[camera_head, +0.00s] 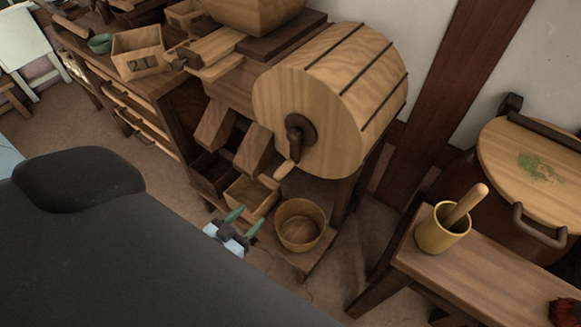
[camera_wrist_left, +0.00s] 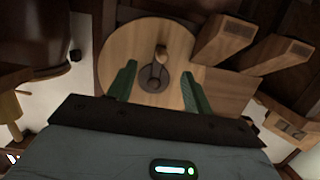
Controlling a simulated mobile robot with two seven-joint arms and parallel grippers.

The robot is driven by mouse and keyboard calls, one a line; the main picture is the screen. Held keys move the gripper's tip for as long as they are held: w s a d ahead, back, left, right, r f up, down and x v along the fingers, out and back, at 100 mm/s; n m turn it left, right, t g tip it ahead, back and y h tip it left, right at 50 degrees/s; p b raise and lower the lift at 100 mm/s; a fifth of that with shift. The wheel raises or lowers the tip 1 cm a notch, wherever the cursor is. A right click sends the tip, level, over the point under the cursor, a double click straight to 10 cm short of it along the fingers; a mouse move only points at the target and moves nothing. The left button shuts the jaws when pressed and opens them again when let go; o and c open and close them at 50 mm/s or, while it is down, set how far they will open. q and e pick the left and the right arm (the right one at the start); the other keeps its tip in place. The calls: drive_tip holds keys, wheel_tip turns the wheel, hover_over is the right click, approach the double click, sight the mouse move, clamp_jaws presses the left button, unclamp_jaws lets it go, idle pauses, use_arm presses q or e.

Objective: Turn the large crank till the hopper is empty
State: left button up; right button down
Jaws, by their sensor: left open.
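The large crank (camera_head: 297,138) is a dark arm on a dark hub at the front face of the wooden drum (camera_head: 277,110); its pale wooden handle (camera_head: 284,170) points down. In the left wrist view the crank (camera_wrist_left: 154,76) and its handle (camera_wrist_left: 161,53) appear between my fingers, with the drum face (camera_wrist_left: 125,45) behind. My left gripper (camera_head: 246,217) has green fingers spread open and empty, below the crank and apart from it. It also shows in the left wrist view (camera_wrist_left: 158,74). The wooden hopper (camera_head: 255,14) sits on top; its inside is out of view. My right gripper is not in view.
Beneath the drum are two slanted chutes (camera_head: 254,150), a square box (camera_head: 251,196) and a round wooden tub (camera_head: 300,224), close to my left gripper. A bench (camera_head: 480,262) with a yellow cup (camera_head: 437,238) stands at right. A numbered box (camera_head: 139,54) is at upper left.

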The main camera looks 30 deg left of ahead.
use_arm(q)
drive_tip(key=t+b, duration=0.2)
approach(276, 179)
drive_tip(key=w, duration=0.1)
drive_tip(key=shift+w+a+h, duration=0.25)
drive_tip(key=shift+w+h, duration=0.05)
drive_tip(key=shift+w, duration=0.05)
drive_tip(key=shift+w, duration=0.1)
drive_tip(key=w+b, duration=0.1)
drive_tip(key=w, duration=0.1)
drive_tip(key=w+b, duration=0.1)
drive_tip(key=w, duration=0.2)
drive_tip(key=w+b, duration=0.1)
drive_tip(key=w, duration=0.1)
drive_tip(key=shift+w+d+f, duration=0.15)
drive_tip(key=shift+w+d, duration=0.15)
drive_tip(key=shift+w, duration=0.05)
drive_tip(key=w+b, duration=0.1)
drive_tip(key=w, duration=0.1)
drive_tip(key=shift+w+d, duration=0.1)
drive_tip(key=shift+w, duration=0.3)
